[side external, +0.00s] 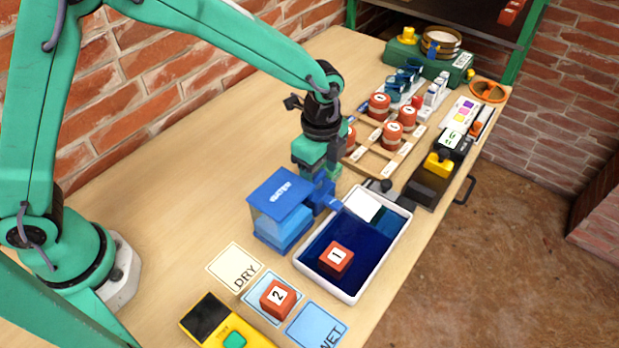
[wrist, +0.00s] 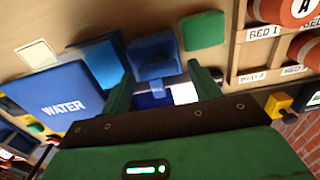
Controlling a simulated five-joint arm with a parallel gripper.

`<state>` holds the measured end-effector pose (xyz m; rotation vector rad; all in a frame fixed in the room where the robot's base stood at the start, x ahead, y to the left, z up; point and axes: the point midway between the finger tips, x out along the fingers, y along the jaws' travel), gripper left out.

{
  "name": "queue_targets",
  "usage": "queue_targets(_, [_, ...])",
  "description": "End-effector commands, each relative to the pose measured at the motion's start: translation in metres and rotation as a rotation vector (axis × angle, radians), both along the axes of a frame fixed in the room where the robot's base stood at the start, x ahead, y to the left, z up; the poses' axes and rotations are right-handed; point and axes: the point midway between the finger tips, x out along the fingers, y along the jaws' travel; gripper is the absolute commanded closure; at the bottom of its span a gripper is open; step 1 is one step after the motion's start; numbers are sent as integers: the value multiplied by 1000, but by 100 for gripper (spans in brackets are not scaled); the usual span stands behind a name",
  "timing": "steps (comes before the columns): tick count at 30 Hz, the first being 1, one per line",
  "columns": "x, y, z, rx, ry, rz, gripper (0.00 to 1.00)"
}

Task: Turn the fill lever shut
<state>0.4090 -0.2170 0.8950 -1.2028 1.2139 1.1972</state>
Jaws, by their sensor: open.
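The blue water tank (side external: 283,205) stands on the bench and has a lid marked WATER. It also shows in the wrist view (wrist: 62,92). A blue tap with what looks like the fill lever (side external: 327,192) sticks out from its right side, over the end of the tray. In the wrist view the blue tap part (wrist: 153,62) lies between and just beyond my fingers. My gripper (side external: 318,172) is above and around the tap, pointing down. Its green fingers (wrist: 160,72) are apart, with nothing clamped. The lever's exact angle is partly hidden.
A white-rimmed tray (side external: 352,298) of dark blue water holds red block 1 (side external: 337,258). Red block 2 (side external: 278,298) lies between the DRY (side external: 236,268) and WET (side external: 317,328) cards. A wooden rack (side external: 372,168) with red pieces stands close behind my gripper. Bench behind the tank is clear.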

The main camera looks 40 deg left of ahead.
Motion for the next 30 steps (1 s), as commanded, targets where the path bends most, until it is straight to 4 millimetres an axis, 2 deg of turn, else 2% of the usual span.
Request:
queue_targets(11, [-3,0,-2,4,8,101,33])
queue_targets(30, [0,0,-2,4,7,515,33])
